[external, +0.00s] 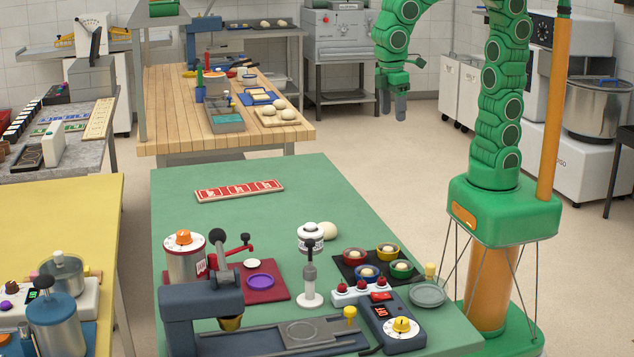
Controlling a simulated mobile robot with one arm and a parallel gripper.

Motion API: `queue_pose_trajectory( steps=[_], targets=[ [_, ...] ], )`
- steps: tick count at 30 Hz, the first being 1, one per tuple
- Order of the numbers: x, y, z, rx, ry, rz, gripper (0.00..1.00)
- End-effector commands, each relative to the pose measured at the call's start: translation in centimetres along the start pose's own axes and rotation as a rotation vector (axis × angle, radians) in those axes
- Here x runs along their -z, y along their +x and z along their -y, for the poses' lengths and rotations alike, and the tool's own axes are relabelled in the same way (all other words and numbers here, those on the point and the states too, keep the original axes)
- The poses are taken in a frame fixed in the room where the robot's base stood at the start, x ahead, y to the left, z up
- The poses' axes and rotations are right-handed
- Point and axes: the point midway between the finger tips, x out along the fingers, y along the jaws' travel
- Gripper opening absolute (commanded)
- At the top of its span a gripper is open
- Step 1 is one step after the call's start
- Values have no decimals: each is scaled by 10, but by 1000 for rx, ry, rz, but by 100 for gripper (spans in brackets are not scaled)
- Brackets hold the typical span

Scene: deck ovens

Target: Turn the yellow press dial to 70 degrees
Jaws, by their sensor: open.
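The yellow press dial (401,325) is a small yellow knob on a round white scale. It sits on the dark blue control box (390,309) of the press (200,307), at the front of the green table. The scale's marks are too small to read. My gripper (394,112) hangs in the air with its grey fingers pointing down, beyond the table's right side. It is open and empty, far above and behind the dial. Nothing touches the dial.
Coloured bowls on a dark mat (344,262) and a white-topped stand (310,282) are behind. The table's far part (300,170) is mostly clear.

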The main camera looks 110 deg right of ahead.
Motion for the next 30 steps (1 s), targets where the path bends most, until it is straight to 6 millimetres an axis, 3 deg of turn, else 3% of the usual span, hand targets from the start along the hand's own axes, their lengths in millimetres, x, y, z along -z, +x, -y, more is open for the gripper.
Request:
queue_pose_trajectory(
  steps=[14, 23, 30],
  targets=[
    [122, -16, 39, -64, -212, -18, 61],
    [190, -14, 84, -95, -364, -25, 61],
    [239, -6, 130, -115, -495, -36, 61]
  ],
)
